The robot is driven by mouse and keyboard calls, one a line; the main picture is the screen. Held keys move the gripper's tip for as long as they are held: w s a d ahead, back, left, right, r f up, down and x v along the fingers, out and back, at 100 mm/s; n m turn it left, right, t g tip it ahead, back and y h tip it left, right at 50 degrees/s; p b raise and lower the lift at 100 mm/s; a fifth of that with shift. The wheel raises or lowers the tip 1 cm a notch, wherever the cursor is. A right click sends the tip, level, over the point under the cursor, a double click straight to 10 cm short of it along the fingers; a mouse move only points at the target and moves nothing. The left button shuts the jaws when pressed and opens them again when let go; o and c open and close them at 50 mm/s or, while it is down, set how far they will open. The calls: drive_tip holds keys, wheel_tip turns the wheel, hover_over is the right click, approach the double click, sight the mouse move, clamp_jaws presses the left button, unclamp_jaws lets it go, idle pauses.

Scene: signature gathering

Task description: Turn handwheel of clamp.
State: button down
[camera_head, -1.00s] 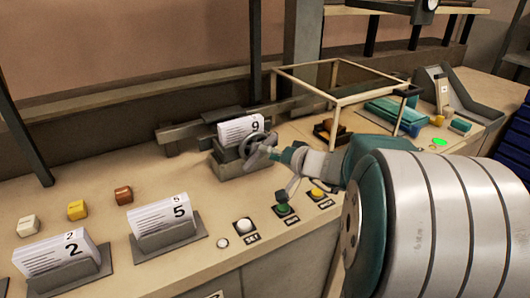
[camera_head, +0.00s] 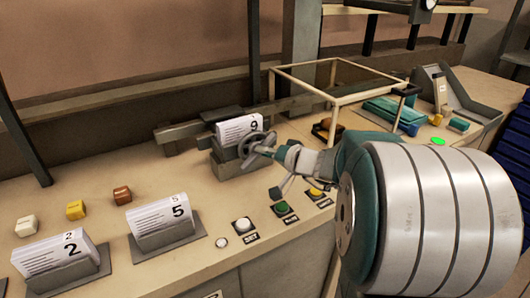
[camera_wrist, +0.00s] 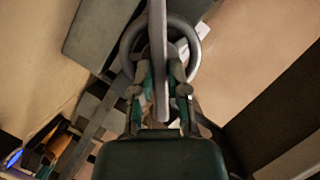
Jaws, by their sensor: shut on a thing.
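The clamp (camera_head: 232,163) is a grey block on the bench and holds a stack of sheets marked 9 (camera_head: 238,129). Its handwheel (camera_head: 256,143) is a dark grey ring on the side facing my arm. In the wrist view the handwheel (camera_wrist: 194,47) sits straight ahead, with a bar crossing its middle. My gripper (camera_head: 272,153) is at the handwheel in the head view. In the wrist view my gripper's fingers (camera_wrist: 160,78) are shut on the handwheel, one on each side of the bar. The exact contact is partly hidden.
Sheet stacks marked 2 (camera_head: 62,253) and 5 (camera_head: 162,222) stand in holders at the left. White (camera_head: 244,225), green (camera_head: 283,209) and yellow (camera_head: 315,193) buttons line the front edge. A glass-topped frame (camera_head: 335,80) stands behind my arm.

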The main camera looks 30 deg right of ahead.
drive_tip(key=shift+f, duration=0.15)
drive_tip(key=m+t, duration=0.1)
drive_tip(key=m, duration=0.2)
drive_tip(key=f+m+t+y, duration=0.1)
drive_tip(key=m, duration=0.3)
drive_tip(key=m+t+y, duration=0.1)
drive_tip(key=m, duration=0.2)
drive_tip(key=shift+f+m+t, duration=0.2)
drive_tip(key=shift+m+t, duration=0.2)
drive_tip(key=shift+a+f+m+t+h, duration=0.15)
drive_tip(key=shift+m+t, duration=0.25)
drive_tip(key=shift+m, duration=0.65)
drive_tip(key=shift+d+f+m+t+h, duration=0.15)
drive_tip(key=shift+m+t, duration=0.25)
drive_tip(key=shift+m, duration=0.65)
drive_tip(key=shift+a+r, duration=0.1)
